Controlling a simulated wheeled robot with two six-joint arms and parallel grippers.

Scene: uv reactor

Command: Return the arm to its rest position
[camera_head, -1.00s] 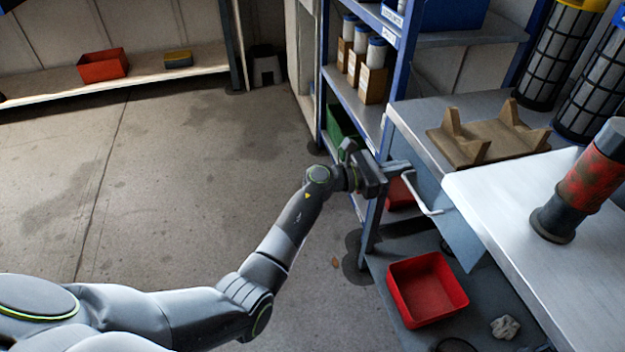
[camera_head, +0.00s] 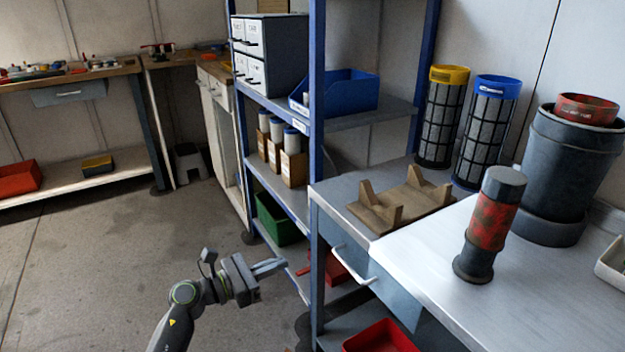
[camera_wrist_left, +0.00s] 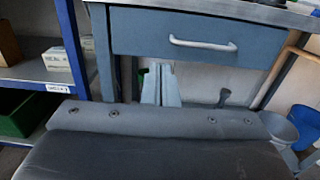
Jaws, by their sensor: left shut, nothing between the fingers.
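My left gripper (camera_head: 268,267) is shut and empty in the head view. It hangs over the floor, left of the blue-grey drawer (camera_head: 350,268) under the metal workbench. Its fingers point right, toward the bench leg, apart from the drawer's white handle (camera_head: 352,264). In the left wrist view the closed fingers (camera_wrist_left: 161,84) show in front of the bench, below the drawer handle (camera_wrist_left: 203,44). The drawer looks closed in that view. My right gripper is in neither view.
A blue shelf rack (camera_head: 316,120) with a green bin (camera_head: 277,220) stands just beyond the gripper. The bench carries a wooden cradle (camera_head: 400,204) and a red-black cylinder (camera_head: 491,225). A red bin (camera_head: 380,337) sits below. The floor (camera_head: 90,270) at left is open.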

